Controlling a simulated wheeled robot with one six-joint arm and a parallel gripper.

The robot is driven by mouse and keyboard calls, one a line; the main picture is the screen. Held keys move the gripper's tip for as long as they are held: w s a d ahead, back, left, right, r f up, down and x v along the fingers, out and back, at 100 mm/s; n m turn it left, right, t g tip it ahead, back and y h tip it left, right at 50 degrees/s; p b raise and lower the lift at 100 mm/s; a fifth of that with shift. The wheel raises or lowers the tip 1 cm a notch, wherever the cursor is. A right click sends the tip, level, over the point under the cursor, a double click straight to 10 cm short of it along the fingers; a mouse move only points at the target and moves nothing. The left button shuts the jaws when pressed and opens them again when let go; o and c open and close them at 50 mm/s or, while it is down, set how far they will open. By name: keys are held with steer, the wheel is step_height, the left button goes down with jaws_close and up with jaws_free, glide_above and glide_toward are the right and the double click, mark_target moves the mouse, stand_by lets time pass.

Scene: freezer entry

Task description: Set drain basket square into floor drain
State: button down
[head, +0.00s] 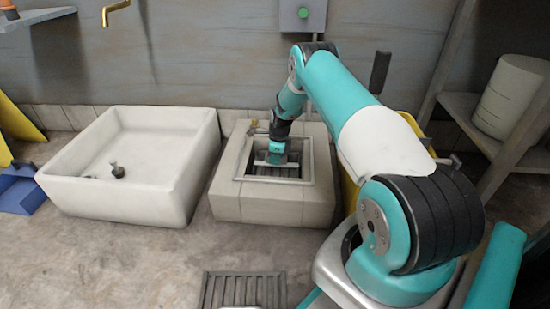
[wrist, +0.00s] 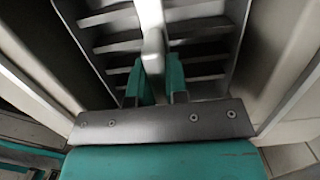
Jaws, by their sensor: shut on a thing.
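The floor drain (head: 228,193) is a raised pale block with a square, metal-rimmed opening, right of the white basin in the head view. My gripper (head: 277,152) is down at this opening. In the wrist view its teal fingers (wrist: 154,88) are shut on the pale upright handle of the drain basket (wrist: 152,40). The basket's dark slatted bottom (wrist: 108,47) shows below the fingers, between metal side walls. In the head view the basket (head: 274,189) appears inside the opening. My gripper hides part of it, and I cannot tell whether it is fully seated.
A white basin (head: 190,190) stands close left of the drain. A slotted grate (head: 243,290) lies on the floor in front. A shelf (head: 470,115) with a pale round container (head: 512,95) is at the right. Something yellow (head: 348,190) stands just right of the drain.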

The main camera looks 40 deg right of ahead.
steer(key=shift+f+b, duration=0.65)
steer(key=shift+f, duration=0.4)
steer(key=c, duration=1.1)
jaws_free()
steer(key=shift+o, duration=0.2)
steer(key=shift+r, duration=0.1)
step_height(320, 180, up, 17)
steer(key=s+d+p, duration=0.1)
steer(key=p, duration=0.9)
steer(key=shift+s+d, duration=0.2)
steer(key=shift+s, duration=0.1)
